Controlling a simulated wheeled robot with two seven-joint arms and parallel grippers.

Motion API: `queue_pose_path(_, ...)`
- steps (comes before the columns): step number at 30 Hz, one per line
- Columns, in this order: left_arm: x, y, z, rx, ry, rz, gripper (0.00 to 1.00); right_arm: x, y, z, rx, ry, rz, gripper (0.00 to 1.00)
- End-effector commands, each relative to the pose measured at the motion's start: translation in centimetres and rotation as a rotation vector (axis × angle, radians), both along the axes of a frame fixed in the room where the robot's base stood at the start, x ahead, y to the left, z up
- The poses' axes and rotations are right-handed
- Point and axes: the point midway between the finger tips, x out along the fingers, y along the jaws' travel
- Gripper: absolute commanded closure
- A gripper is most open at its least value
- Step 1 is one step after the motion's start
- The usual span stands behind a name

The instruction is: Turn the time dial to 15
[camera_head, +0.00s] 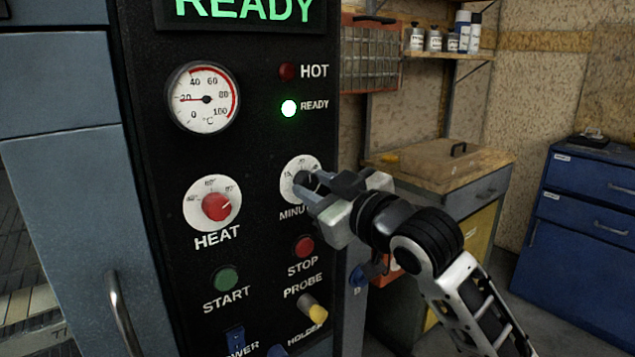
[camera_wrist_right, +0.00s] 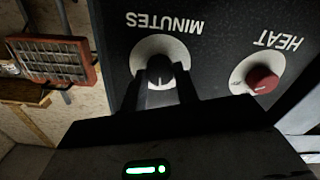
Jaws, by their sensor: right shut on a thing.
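The time dial, labelled MINUTES, has a white scale plate (camera_head: 297,165) on the black panel, right of the HEAT dial. Its dark knob (camera_head: 306,179) is partly hidden by my right gripper (camera_head: 317,184), whose fingers are shut on it. In the right wrist view, the dial (camera_wrist_right: 160,48) appears upside down, with the knob (camera_wrist_right: 160,68) between the fingertips of my right gripper (camera_wrist_right: 161,80). A light mark on the knob shows there, but the number it points to cannot be read. My left gripper is not in view.
The red HEAT knob (camera_head: 216,206) sits left of the time dial. Below are the red STOP button (camera_head: 303,247), green START button (camera_head: 225,279) and yellow-tipped PROBE (camera_head: 317,312). The READY lamp (camera_head: 289,108) is lit. A workbench (camera_head: 440,170) and blue cabinet (camera_head: 580,230) stand right.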

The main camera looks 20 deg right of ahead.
Motion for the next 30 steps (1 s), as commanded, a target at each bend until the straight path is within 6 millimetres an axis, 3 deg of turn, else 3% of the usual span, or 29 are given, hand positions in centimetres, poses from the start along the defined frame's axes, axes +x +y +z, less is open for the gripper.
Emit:
queue_pose_path(13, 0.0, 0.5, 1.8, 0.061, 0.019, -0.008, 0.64, 0.0, 0.0, 0.3, -0.372, -0.128, 0.001, 0.93)
queue_pose_path(30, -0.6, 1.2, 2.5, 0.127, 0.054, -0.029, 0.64, 0.0, 0.0, 0.1, -0.792, -0.284, 0.001, 0.93)
